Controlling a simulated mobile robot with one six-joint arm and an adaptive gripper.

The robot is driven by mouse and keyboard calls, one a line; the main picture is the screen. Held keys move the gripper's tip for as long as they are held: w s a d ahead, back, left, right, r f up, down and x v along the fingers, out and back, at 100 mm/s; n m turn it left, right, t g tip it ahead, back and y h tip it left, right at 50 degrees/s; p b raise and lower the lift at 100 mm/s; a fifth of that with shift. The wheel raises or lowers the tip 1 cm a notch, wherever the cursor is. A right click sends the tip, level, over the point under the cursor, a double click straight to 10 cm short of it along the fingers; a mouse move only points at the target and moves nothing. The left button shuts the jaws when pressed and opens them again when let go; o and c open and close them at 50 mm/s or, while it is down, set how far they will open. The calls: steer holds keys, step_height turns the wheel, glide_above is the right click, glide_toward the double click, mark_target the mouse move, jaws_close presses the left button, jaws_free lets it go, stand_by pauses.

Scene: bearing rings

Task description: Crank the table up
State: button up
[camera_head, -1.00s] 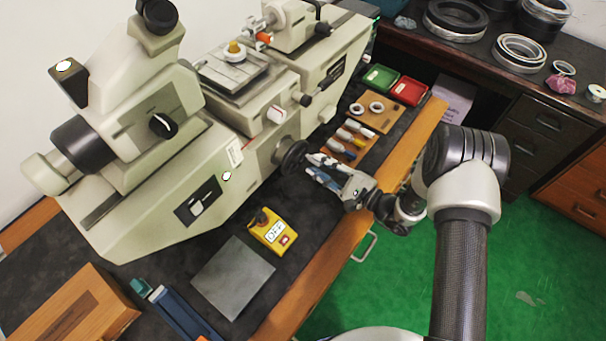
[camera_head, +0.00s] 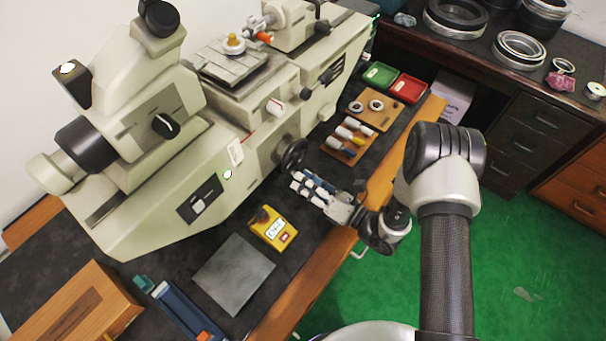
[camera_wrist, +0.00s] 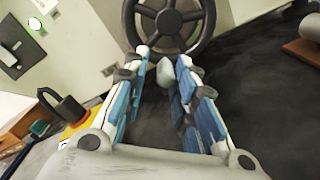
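The black spoked handwheel (camera_head: 293,153) is on the front of the cream measuring machine. In the wrist view the wheel (camera_wrist: 178,20) is at the top centre, with a pale crank knob (camera_wrist: 166,74) below its rim. My gripper (camera_head: 298,182) is just in front of and below the wheel in the head view. In the wrist view its blue-padded fingers (camera_wrist: 163,60) are apart, with the knob between them and gaps visible on both sides. The machine's grey table (camera_head: 225,72) carries a small white ring with a brass piece.
A yellow switch box (camera_head: 271,228) and a grey plate (camera_head: 233,273) lie left of my gripper on the dark bench mat. A wooden rack of screwdriver-like tools (camera_head: 347,140) and green and red trays (camera_head: 407,88) lie beyond it. The bench's wooden front edge is under my arm.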

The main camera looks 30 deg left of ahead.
steer(key=r+m, duration=0.1)
steer(key=m, duration=0.1)
steer(key=s+r+m+p, duration=0.1)
steer(key=m, duration=0.1)
steer(key=shift+s+a+m+p, duration=0.1)
steer(key=shift+s+m+p, duration=0.05)
steer(key=shift+m+p, duration=0.15)
steer(key=m, duration=0.1)
steer(key=r+m+p, duration=0.1)
steer(key=m, duration=0.2)
steer(key=shift+s+r, duration=0.2)
steer(key=shift+r, duration=0.15)
steer(key=shift+f, duration=0.1)
steer(key=d, duration=0.8)
steer(key=shift+s+d+p, duration=0.25)
steer(key=shift+s+p, duration=0.05)
steer(key=shift+p, duration=0.05)
